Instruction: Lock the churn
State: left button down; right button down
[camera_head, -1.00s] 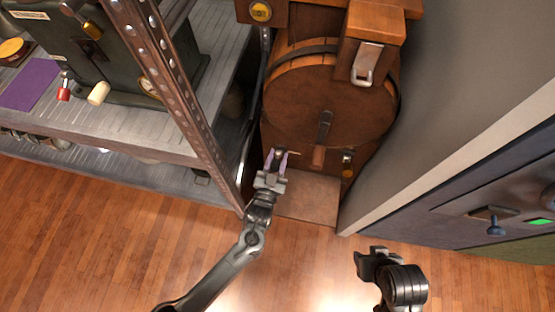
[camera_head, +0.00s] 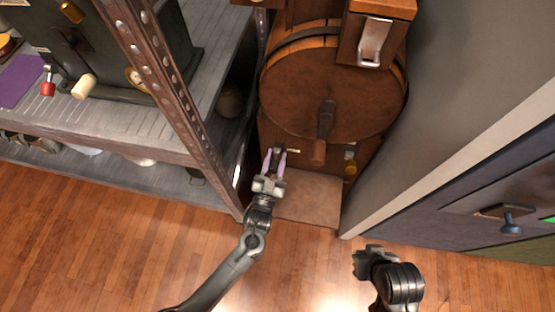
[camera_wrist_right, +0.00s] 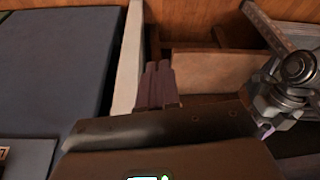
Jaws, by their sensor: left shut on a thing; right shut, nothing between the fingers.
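The churn (camera_head: 345,90) is a round wooden barrel with a metal hoop, lying on its side in a wooden stand. A crank handle (camera_head: 320,148) hangs down from its front face. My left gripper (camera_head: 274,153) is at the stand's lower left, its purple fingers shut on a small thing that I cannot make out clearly. A small pale, rod-like fitting (camera_head: 293,151) shows just right of the fingertips. My right gripper is low at the right in the head view, its fingers hidden; in the right wrist view its purple fingers (camera_wrist_right: 157,85) are together and empty.
A brass-coloured fitting (camera_head: 350,160) is at the stand's lower right. A metal shelf post (camera_head: 180,95) stands close on the left. A grey wall (camera_head: 450,100) and a dark panel with a blue knob (camera_head: 510,224) are on the right. The wooden floor in front is clear.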

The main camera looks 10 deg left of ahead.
jog(key=w+a+r+t+y, duration=0.15)
jog(key=w+a+r, duration=0.25)
jog(key=w+a, duration=0.75)
jog(key=y, duration=0.1)
send_near(277, 165)
notch_tip(277, 165, up, 2)
jog(key=s+a, duration=0.2)
notch_tip(277, 165, up, 2)
jog(key=w+d+m+g+h, duration=0.1)
jog(key=w+m+g, duration=0.1)
jog(key=w, duration=0.1)
jog(key=shift+h, duration=0.25)
jog(key=shift+x, duration=4.6)
jog(key=shift+d+f, duration=0.1)
jog(key=shift+d, duration=0.05)
